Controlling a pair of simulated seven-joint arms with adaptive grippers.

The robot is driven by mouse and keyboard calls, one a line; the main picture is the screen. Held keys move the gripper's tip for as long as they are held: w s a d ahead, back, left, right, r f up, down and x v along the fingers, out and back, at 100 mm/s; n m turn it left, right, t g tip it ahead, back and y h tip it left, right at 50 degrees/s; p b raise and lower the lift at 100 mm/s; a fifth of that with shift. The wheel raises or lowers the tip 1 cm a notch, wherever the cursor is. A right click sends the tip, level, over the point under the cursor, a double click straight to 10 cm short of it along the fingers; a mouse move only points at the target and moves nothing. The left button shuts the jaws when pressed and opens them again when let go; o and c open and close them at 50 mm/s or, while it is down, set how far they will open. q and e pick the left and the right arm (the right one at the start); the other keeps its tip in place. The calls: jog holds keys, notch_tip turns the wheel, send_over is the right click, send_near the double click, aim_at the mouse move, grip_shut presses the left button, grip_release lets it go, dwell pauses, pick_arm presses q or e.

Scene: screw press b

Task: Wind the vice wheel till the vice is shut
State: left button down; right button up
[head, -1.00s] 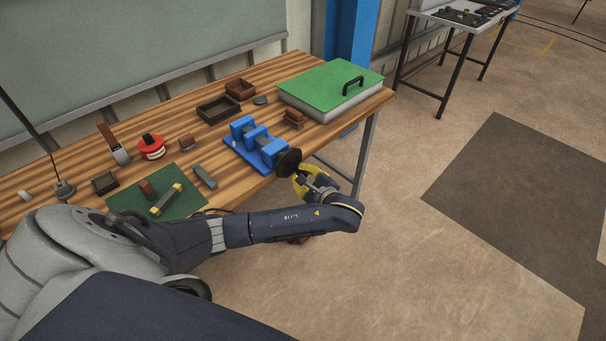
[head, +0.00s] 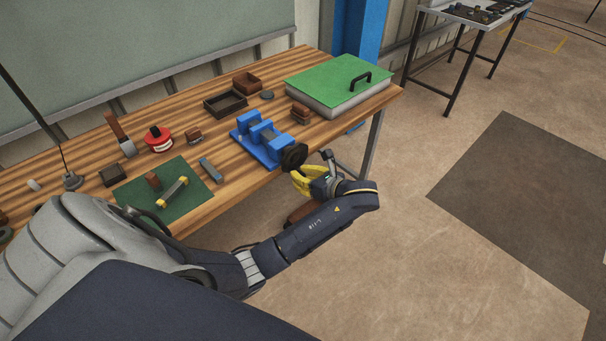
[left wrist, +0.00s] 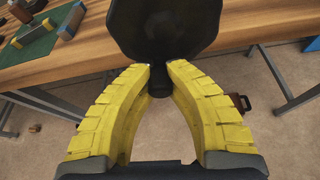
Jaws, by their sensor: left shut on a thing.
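The blue vice (head: 262,137) stands at the front edge of the wooden bench. Its dark round wheel (head: 294,156) sticks out past the edge; in the left wrist view the wheel (left wrist: 165,28) fills the top middle. My left gripper (head: 303,178) is at the wheel's front side. Its yellow fingers (left wrist: 158,80) are shut on a short dark knob or hub in front of the wheel's face. The vice jaws show a gap in the head view, partly filled by a grey part. My right gripper is not in view.
A green-topped box with a black handle (head: 338,86) stands at the bench's right end. Open floor lies right of the bench.

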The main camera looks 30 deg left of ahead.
pick_arm(q)
jog(key=shift+s+a+r+m+g+y, duration=0.1)
jog(key=shift+s+r+m+g+y, duration=0.25)
jog(key=shift+m+g, duration=0.55)
jog(key=shift+s+a+r+m+g+y, duration=0.1)
jog(key=shift+s+r+m+g+y, duration=0.25)
jog(key=shift+m, duration=1)
jog(key=shift+s+r+m+g+y, duration=0.15)
jog(key=shift+s+m+g+y, duration=0.15)
jog(key=shift+s+m+g, duration=0.6)
jog(key=shift+w+r+m, duration=0.1)
jog(key=shift+w+m, duration=0.25)
jog(key=shift+w, duration=0.05)
jog(key=c, duration=1.2)
grip_release()
jog(key=shift+a+r, duration=0.1)
jog(key=v, duration=0.7)
jog(key=shift+d, duration=0.25)
jog(key=shift+r, duration=0.1)
